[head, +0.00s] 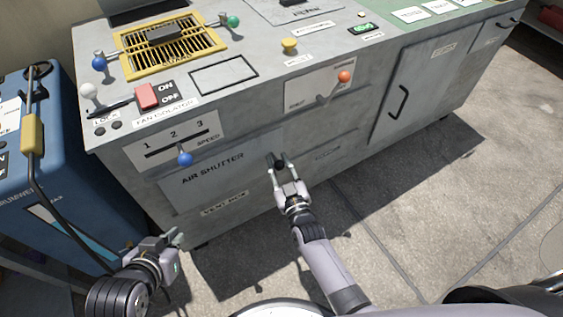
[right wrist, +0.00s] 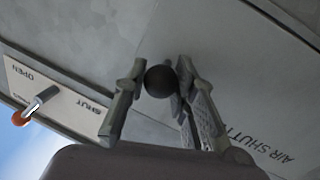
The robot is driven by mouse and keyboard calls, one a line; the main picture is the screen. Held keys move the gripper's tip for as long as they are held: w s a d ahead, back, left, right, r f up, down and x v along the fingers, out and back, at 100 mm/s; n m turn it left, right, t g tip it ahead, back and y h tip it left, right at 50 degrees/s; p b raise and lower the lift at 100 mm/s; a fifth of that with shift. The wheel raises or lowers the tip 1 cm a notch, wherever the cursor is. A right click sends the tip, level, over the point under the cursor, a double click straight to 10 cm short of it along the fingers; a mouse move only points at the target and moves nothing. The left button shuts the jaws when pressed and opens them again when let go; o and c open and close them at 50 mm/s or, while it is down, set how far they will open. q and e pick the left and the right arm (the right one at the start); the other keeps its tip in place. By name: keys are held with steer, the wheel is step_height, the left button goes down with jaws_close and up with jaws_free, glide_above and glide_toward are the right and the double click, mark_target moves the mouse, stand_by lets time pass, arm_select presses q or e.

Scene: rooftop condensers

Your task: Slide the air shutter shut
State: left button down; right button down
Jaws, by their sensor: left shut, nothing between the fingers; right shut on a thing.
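The air shutter (head: 235,180) is a flat grey panel lettered AIR SHUTTER on the front of the grey cabinet. Its black ball knob (head: 279,164) is at the panel's right end. My right gripper (head: 277,161) is shut on this knob, one finger on each side. The right wrist view shows the knob (right wrist: 160,80) between the fingers, with part of the AIR SHUTTER lettering to the right. My left gripper (head: 178,239) is shut and empty at the lower left, apart from the cabinet.
An orange-tipped lever (head: 344,76) on a white plate is above and right of the knob. A blue speed knob (head: 185,159) sticks out over the panel's upper edge. A blue unit (head: 70,185) stands at left. The concrete floor (head: 430,220) at right is clear.

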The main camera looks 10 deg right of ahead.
steer(key=shift+s+a+f, duration=0.1)
steer(key=shift+a, duration=0.15)
steer(key=c, duration=1.3)
jaws_free()
steer(key=shift+a, duration=0.1)
steer(key=shift+s, duration=0.2)
steer(key=s+d, duration=0.2)
steer(key=s, duration=0.9)
steer(key=shift+s, duration=0.25)
